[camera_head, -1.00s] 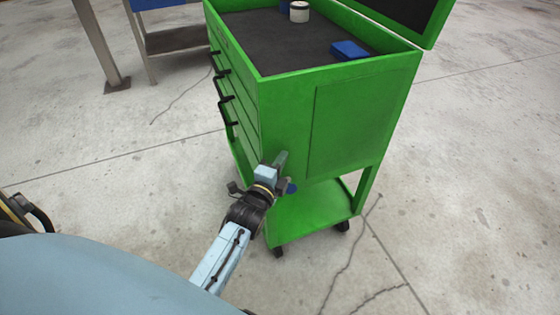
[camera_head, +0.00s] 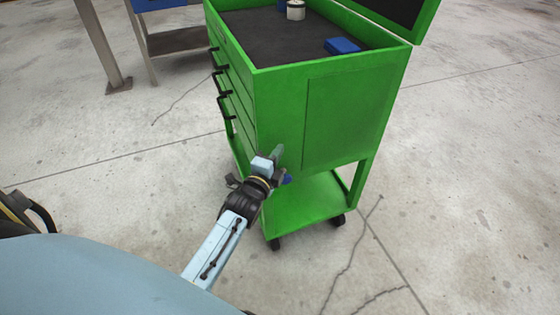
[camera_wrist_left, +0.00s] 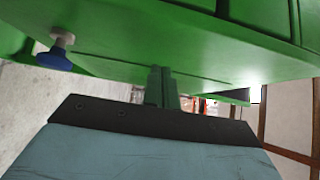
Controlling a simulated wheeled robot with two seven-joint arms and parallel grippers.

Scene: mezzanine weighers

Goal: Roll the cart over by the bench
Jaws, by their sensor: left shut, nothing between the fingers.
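The green cart (camera_head: 345,125) stands upright on casters in the middle of the head view, with black-handled drawers on its left side, a lower shelf and a raised lid. My left gripper (camera_head: 277,154) is shut and empty at the lower near corner of its cabinet. In the left wrist view the shut fingers (camera_wrist_left: 161,86) point up at the green cart panel (camera_wrist_left: 200,45) and seem to touch it. A blue knob (camera_wrist_left: 54,56) hangs left of them. A bench-like metal frame (camera_head: 180,41) shows at the upper left. My right gripper is out of view.
A white-and-dark can (camera_head: 296,11) and a blue block (camera_head: 343,46) are on the cart's dark top. A metal post (camera_head: 100,45) with a floor plate stands left of the cart. The concrete floor (camera_head: 470,180) to the right and front is clear.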

